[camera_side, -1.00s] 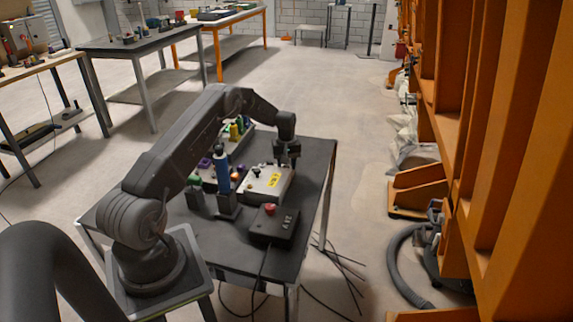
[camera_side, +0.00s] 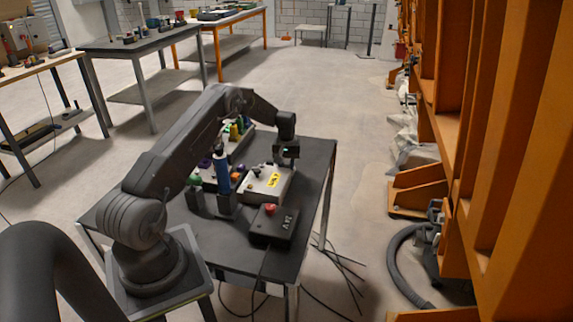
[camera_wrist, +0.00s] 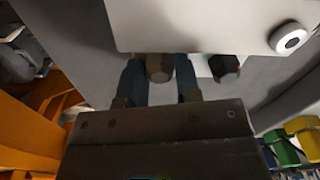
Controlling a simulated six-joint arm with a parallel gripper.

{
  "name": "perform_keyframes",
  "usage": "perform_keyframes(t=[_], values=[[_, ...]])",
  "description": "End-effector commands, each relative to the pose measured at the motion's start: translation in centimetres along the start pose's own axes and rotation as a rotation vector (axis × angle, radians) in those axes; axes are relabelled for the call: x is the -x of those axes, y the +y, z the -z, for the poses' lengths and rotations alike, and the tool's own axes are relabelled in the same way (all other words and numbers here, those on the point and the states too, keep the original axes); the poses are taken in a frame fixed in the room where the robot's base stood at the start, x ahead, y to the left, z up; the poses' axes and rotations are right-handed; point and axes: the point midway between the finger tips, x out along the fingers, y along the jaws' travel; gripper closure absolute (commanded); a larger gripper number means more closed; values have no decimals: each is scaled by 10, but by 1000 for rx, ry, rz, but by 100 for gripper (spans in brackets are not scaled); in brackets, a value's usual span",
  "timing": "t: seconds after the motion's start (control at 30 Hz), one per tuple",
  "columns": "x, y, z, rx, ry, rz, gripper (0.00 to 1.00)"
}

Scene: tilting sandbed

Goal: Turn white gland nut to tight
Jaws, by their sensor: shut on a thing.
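A pale box (camera_side: 262,190) with a yellow label lies on the dark table in the side view. It also shows in the wrist view (camera_wrist: 200,25) as a pale panel across the top. My gripper (camera_side: 284,163) is at the far right edge of this box. In the wrist view, my gripper's two fingers (camera_wrist: 160,82) are shut on a rounded fitting (camera_wrist: 159,68) at the box's edge, seemingly the gland nut. It looks brownish-grey in the shade, so I cannot confirm it is white. Its turn position cannot be told.
A dark fitting (camera_wrist: 225,68) sits right beside the gripped one. A white ring with a dark centre (camera_wrist: 290,38) is on the panel. A dark box (camera_side: 272,228) with a red button, a blue upright cylinder (camera_side: 223,170) and coloured items (camera_side: 236,131) share the table.

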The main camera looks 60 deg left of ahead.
Motion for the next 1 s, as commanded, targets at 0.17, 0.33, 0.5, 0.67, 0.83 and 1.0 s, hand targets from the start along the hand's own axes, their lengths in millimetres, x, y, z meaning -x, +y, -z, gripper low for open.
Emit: perform_keyframes(t=[0.17,0.33,0.5,0.67,0.83,1.0], values=[[0,0,-1,-141,-3,0,93],[0,0,-1,-265,-4,0,93],[0,0,-1,-362,-4,0,93],[0,0,-1,-421,-5,0,93],[0,0,-1,-452,-5,0,93],[0,0,-1,-460,-5,1,93]])
